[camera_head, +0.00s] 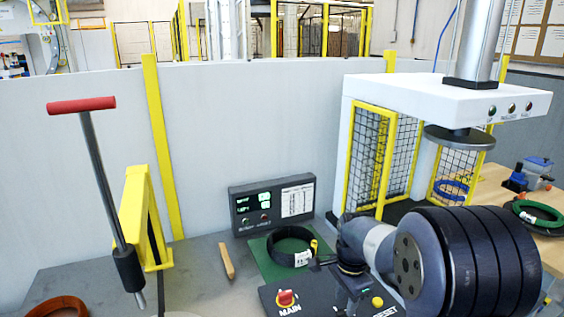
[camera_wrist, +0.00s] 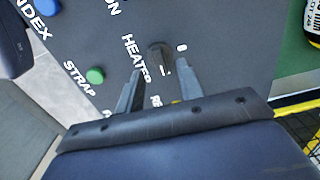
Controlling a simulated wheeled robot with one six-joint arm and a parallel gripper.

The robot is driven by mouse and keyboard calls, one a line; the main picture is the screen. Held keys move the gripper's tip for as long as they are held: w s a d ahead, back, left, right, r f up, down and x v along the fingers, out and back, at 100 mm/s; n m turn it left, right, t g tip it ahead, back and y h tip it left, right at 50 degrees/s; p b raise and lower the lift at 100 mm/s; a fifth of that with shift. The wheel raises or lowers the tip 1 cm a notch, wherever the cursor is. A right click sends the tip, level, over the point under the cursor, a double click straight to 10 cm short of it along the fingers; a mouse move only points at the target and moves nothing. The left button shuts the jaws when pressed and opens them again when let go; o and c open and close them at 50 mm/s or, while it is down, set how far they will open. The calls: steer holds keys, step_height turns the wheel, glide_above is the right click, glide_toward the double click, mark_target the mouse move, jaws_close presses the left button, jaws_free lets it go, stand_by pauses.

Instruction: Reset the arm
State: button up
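My arm reaches in from the right in the head view, with my gripper (camera_head: 352,288) low over the black control panel (camera_head: 320,300). In the wrist view my gripper (camera_wrist: 160,78) has its two fingers apart. A dark knob (camera_wrist: 160,56) beside the HEATER label shows between and just beyond the fingertips; I cannot tell whether they touch it. Nothing is seen held. The fingers are hard to make out in the head view.
The panel carries a red MAIN button (camera_head: 287,299), a yellow RESET button (camera_head: 377,302) and a green STRAP button (camera_wrist: 95,75). A black coil (camera_head: 291,247) lies on a green mat behind. A red-handled lever (camera_head: 95,150) stands left; a white press (camera_head: 440,100) stands back right.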

mark_target(344, 311)
step_height(344, 311, up, 7)
step_height(344, 311, down, 10)
steer(key=shift+f, duration=0.2)
steer(key=shift+r+n, duration=0.15)
steer(key=shift+n, duration=0.25)
steer(key=n, duration=1.2)
steer(key=shift+n, duration=0.4)
steer(key=n, duration=0.4)
steer(key=shift+r+n, duration=0.3)
steer(key=shift+r, duration=0.75)
